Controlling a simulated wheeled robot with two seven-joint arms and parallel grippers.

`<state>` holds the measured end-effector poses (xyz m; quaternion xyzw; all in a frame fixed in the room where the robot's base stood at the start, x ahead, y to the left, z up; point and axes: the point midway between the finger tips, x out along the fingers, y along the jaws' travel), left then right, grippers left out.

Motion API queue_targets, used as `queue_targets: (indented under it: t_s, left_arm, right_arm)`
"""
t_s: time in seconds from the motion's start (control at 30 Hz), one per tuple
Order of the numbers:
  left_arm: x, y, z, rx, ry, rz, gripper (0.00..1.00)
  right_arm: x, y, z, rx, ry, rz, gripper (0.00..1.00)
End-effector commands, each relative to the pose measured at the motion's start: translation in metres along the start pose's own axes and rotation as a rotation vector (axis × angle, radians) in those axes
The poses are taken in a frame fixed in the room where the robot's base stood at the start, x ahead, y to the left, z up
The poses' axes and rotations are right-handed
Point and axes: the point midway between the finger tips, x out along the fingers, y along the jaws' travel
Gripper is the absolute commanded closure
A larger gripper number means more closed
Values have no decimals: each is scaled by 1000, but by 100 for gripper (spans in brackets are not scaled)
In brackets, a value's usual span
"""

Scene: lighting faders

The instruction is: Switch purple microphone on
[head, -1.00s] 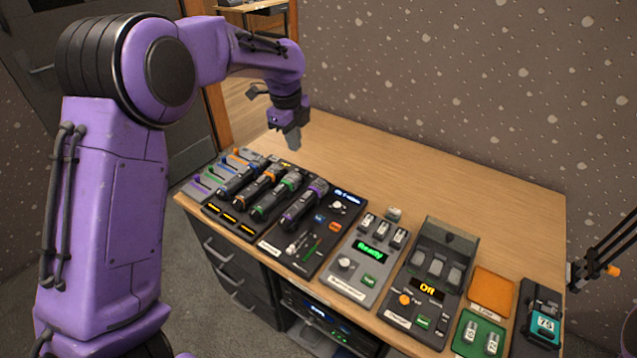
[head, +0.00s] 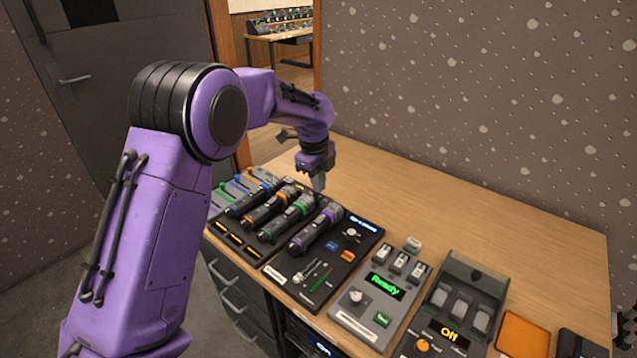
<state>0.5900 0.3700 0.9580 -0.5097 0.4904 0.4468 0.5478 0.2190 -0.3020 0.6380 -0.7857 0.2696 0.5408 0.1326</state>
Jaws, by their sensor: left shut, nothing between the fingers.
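The purple microphone (head: 316,229) lies on a black panel among a row of microphones with blue, orange and green bands. It is the rightmost of the row. Any switch on it is too small to make out. My left gripper (head: 319,183) points down, shut and empty, just above the far end of the microphones. I cannot tell whether it touches anything. My right gripper is not in view.
The black panel (head: 345,262) has a knob, a slider and small lit buttons. To its right stand a grey charger box reading "Ready" (head: 383,286) and a dark unit reading "Off" (head: 449,333). The back of the wooden desk (head: 480,220) is clear.

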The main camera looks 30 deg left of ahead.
Motion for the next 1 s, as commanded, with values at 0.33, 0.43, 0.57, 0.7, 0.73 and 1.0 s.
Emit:
queue_targets:
  t_s: [0.33, 0.43, 0.57, 0.7, 0.73, 1.0]
  left_arm:
    - [73, 2, 1, -1, -1, 4, 100]
    - [89, 2, 1, -1, -1, 3, 100]
    - [100, 1, 1, -1, -2, 1, 100]
    - [103, 1, 1, -1, -2, -1, 100]
    - [103, 1, 1, -1, -2, -1, 100]
    - [102, 4, 6, -10, -1, 10, 100]
  right_arm:
    - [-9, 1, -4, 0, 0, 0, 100]
    - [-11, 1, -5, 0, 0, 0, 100]
    - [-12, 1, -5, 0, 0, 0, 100]
    - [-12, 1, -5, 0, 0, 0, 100]
    - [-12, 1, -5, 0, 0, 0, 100]
    - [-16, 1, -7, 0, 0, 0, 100]
